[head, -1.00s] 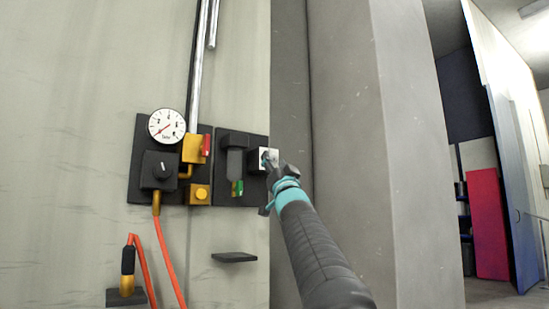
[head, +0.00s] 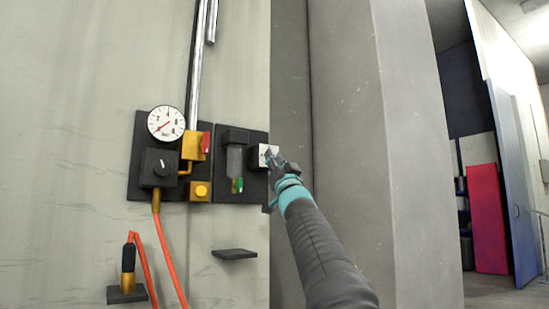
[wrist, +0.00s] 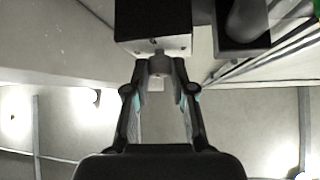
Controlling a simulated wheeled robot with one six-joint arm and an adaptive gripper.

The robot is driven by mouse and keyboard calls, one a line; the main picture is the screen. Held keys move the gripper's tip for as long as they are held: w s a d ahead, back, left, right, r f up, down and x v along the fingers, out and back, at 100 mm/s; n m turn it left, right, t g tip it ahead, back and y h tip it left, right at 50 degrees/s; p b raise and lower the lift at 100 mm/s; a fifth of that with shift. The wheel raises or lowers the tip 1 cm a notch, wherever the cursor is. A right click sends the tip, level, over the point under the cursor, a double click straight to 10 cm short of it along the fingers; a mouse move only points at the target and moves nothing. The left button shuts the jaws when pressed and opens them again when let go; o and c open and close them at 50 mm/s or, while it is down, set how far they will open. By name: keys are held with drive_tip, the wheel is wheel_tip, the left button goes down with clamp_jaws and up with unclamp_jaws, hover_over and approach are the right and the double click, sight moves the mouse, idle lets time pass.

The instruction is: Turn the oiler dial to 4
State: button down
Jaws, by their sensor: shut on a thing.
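The oiler (head: 235,160) is a dark-capped clear bowl with a green part low on it, mounted on a black plate on the wall. To its right is a black box with a white dial face (head: 263,156). The box and the edge of its white face (wrist: 152,46) also show at the top of the wrist view. My gripper (head: 271,158) reaches the dial from the lower right. In the wrist view my gripper (wrist: 159,68) is shut on the small grey dial knob (wrist: 159,54). The fingers cover part of the dial, and its numbers and pointer cannot be read.
Left of the oiler are a round gauge (head: 166,123), a black regulator knob (head: 160,168), a red lever (head: 205,142) and a yellow button (head: 200,191). An orange hose (head: 172,255) hangs below. A small black shelf (head: 234,254) juts out under the oiler. A grey pillar (head: 350,150) stands close on the right.

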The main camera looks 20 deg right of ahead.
drive_tip(key=shift+w+d+n+g+y+p, duration=0.15)
drive_tip(key=shift+n+g+y, duration=0.6)
drive_tip(key=shift+n+y, duration=1.65)
drive_tip(key=shift+s+d+n+g+y+p, duration=0.15)
drive_tip(key=shift+n+g+y, duration=0.55)
drive_tip(key=shift+n+y, duration=1.65)
drive_tip(key=shift+w+d+n+g+y+p, duration=0.15)
drive_tip(key=shift+n+g+y, duration=0.6)
drive_tip(key=shift+n+y, duration=1.6)
drive_tip(key=shift+n+g, duration=0.3)
drive_tip(key=shift+n, duration=0.7)
drive_tip(key=c, duration=1)
unclamp_jaws()
drive_tip(key=shift+v, duration=6)
